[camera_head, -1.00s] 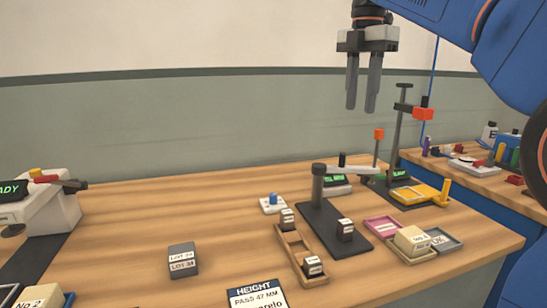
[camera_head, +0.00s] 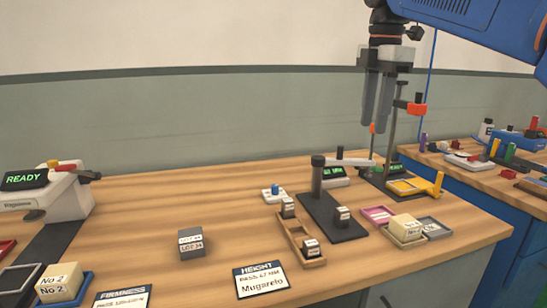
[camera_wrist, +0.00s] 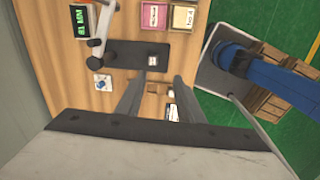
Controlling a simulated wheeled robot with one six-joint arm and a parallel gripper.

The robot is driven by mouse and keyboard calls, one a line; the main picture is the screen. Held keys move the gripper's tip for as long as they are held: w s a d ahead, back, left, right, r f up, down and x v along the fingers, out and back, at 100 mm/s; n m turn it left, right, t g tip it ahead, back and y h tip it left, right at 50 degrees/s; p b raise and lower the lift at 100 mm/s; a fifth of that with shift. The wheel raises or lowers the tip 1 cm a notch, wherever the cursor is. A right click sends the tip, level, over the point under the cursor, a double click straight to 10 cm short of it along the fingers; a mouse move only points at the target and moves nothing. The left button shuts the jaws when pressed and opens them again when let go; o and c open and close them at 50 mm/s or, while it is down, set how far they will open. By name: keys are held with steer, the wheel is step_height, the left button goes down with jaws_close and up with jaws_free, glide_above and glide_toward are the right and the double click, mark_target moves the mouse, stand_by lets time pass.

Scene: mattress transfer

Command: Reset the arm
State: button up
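My gripper (camera_head: 377,118) hangs pointing down, high above the back right part of the wooden bench (camera_head: 235,225). Its two grey fingers stand a little apart with nothing seen between them. In the wrist view the fingers (camera_wrist: 155,100) are spread, with bench and small blocks showing far below. My blue arm reaches in from the upper right in the head view. The gripper touches nothing that I can see.
Below stand a dark plate with a post (camera_head: 317,178), a wooden tray (camera_head: 297,247) with small blocks, a pink tray (camera_head: 376,213), and a cream block (camera_head: 405,227). A tall stand (camera_head: 393,135) rises close to the fingers in the picture. The bench's left middle is mostly clear.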

steer(key=s+d+f+m+t, duration=0.1)
steer(key=s+f+m, duration=0.5)
steer(key=f, duration=0.6)
steer(key=s+d+f+m+t, duration=0.1)
steer(key=s+d+f+m, duration=0.2)
steer(key=s+f+m, duration=0.4)
steer(key=s+d+f+m+t, duration=0.2)
steer(key=s+f+m, duration=0.5)
steer(key=f, duration=0.9)
steer(key=shift+s+d+f, duration=0.35)
steer(key=shift+s+d, duration=0.15)
steer(key=shift+s, duration=0.4)
